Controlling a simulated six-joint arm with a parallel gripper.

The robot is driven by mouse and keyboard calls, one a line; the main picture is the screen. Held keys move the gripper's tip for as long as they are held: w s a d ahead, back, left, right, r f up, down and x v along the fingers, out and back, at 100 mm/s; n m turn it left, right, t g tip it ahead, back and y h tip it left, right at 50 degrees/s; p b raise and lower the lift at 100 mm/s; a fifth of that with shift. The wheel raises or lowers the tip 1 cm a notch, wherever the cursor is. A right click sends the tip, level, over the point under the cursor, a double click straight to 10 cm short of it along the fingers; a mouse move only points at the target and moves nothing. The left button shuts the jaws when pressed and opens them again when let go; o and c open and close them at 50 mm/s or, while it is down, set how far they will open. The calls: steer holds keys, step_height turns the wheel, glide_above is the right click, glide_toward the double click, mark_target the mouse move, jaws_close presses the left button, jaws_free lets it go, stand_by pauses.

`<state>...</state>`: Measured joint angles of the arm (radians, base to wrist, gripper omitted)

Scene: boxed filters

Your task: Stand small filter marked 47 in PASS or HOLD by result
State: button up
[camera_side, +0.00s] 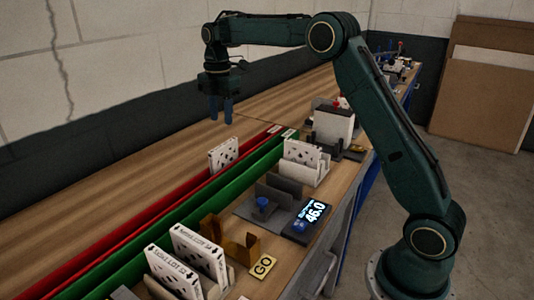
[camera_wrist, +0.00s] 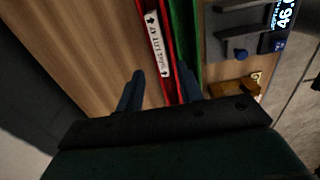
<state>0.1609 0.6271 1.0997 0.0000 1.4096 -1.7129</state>
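A white filter (camera_side: 224,154) stands upright in the red channel (camera_side: 190,194), near its far end. Its lettered edge (camera_wrist: 155,42) shows in the wrist view, but the mark is too small to read. My gripper (camera_side: 221,112) is raised above the bench behind that filter, apart from it. In the wrist view its two blue fingers (camera_wrist: 160,88) are spread with nothing between them. The green channel (camera_side: 205,195) runs beside the red one and looks empty where visible. The channels' end labels are unreadable. The tester display (camera_side: 312,212) reads 46.0.
The grey test fixture (camera_side: 250,210) with a blue knob looks empty. A bronze holder (camera_side: 238,250) stands near a GO card (camera_side: 263,266). Several white filters (camera_side: 200,258) stand at the front; others (camera_side: 303,160) stand right of the channels. The bench left of the red channel is clear.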

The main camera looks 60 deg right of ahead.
steer(key=s+a+r+m+t, duration=0.1)
steer(key=s+a+r+m, duration=0.3)
steer(key=s, duration=0.5)
steer(key=s+a+r+m+t, duration=0.2)
steer(key=s+r+m, duration=0.3)
steer(key=s, duration=0.4)
steer(key=s+a+f+m+t, duration=0.1)
steer(key=s+f+m, duration=0.2)
steer(key=s, duration=0.6)
steer(key=s+a+f+m+t, duration=0.1)
steer(key=s+a+f+m, duration=0.1)
steer(key=s+m, duration=0.3)
steer(key=s+f, duration=0.1)
steer(key=s, duration=0.3)
steer(key=shift+s+f+m+t, duration=0.25)
steer(key=shift+s+m+t, duration=0.05)
steer(key=shift+s+m, duration=0.1)
